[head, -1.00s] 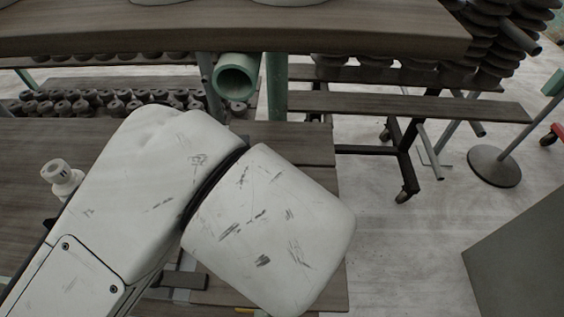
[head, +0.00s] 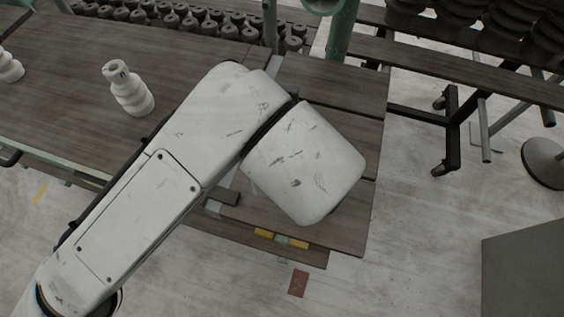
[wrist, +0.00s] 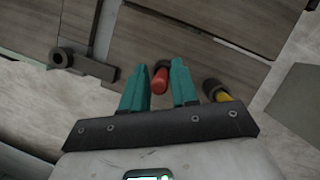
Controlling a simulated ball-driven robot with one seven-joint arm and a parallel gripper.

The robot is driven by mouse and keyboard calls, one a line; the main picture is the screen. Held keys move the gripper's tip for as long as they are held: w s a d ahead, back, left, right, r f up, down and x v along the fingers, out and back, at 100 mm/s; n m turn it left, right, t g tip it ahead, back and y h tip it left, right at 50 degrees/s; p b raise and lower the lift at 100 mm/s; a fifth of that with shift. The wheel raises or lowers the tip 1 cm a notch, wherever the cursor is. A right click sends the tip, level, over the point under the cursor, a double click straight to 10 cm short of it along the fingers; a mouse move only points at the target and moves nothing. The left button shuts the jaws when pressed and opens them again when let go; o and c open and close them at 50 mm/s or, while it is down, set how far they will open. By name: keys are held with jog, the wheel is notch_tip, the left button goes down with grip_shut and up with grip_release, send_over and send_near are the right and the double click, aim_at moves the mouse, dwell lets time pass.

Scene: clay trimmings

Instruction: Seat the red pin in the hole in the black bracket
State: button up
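In the wrist view, my gripper (wrist: 158,84) has its two teal fingers apart. The red pin (wrist: 160,82) shows in the gap between them, with a dark part at its far end. I see a gap on each side of it; I cannot tell its depth relative to the fingertips. The black bracket (wrist: 90,65) is left of my gripper at the table edge, with its ring-shaped hole end furthest left and apart from the fingers. In the head view a dark bar, likely the bracket (head: 222,194), shows partly behind my arm. My arm hides the gripper and pin there.
A yellow-and-black item (wrist: 217,91) lies just right of the right finger. White ribbed insulators (head: 130,92) stand on the wooden table (head: 60,75) to the left. A grey box (head: 525,275) stands at lower right. Floor in front of the table is mostly clear.

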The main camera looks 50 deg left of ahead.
grip_shut()
jog(key=shift+r, duration=0.1)
